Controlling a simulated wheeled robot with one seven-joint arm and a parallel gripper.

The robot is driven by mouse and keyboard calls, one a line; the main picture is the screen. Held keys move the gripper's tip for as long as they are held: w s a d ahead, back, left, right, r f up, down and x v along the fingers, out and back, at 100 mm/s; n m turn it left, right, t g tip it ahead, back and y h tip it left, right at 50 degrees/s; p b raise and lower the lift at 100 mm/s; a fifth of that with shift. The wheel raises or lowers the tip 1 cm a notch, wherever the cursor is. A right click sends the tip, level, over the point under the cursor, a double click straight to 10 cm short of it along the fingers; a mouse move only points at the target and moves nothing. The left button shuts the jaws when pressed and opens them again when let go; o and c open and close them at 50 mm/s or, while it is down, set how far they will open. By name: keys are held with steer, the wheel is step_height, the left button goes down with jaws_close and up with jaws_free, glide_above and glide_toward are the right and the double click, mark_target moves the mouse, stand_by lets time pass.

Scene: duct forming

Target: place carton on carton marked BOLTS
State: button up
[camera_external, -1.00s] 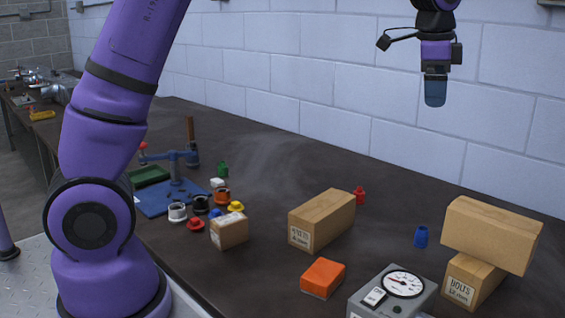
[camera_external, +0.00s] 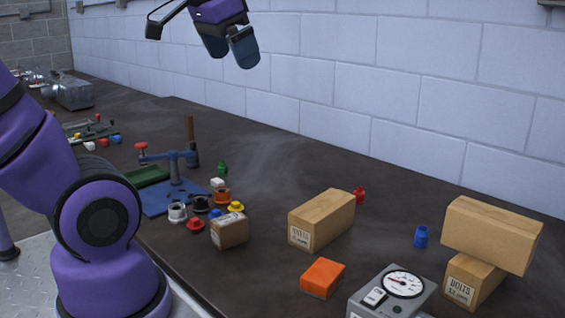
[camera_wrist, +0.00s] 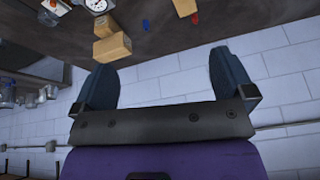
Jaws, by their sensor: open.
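A long carton (camera_external: 491,234) rests crosswise on top of the carton marked BOLTS (camera_external: 464,291) at the right end of the bench. Its far end overhangs the lower box. Another carton with a printed label (camera_external: 321,220) stands at the middle of the bench, and a small carton (camera_external: 229,231) stands left of it. My gripper (camera_external: 232,55) is high above the bench near the wall, open and empty, apart from all the cartons. The wrist view shows the two spread fingers (camera_wrist: 165,82) with nothing between them; the stacked cartons (camera_wrist: 112,46) show beyond.
An orange block (camera_external: 322,277) and a grey gauge box (camera_external: 392,291) stand near the front edge. A blue piece (camera_external: 421,237) and a red piece (camera_external: 360,195) stand behind. A blue fixture (camera_external: 172,185) with several coloured parts stands at left. The wall (camera_external: 360,80) bounds the back.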

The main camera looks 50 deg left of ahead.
steer(key=s+a+f+n, duration=0.1)
steer(key=s+f+n, duration=0.1)
steer(key=s, duration=0.4)
steer(key=shift+a+f+t, duration=0.25)
steer(key=shift+f+t, duration=0.15)
steer(key=shift+f, duration=0.05)
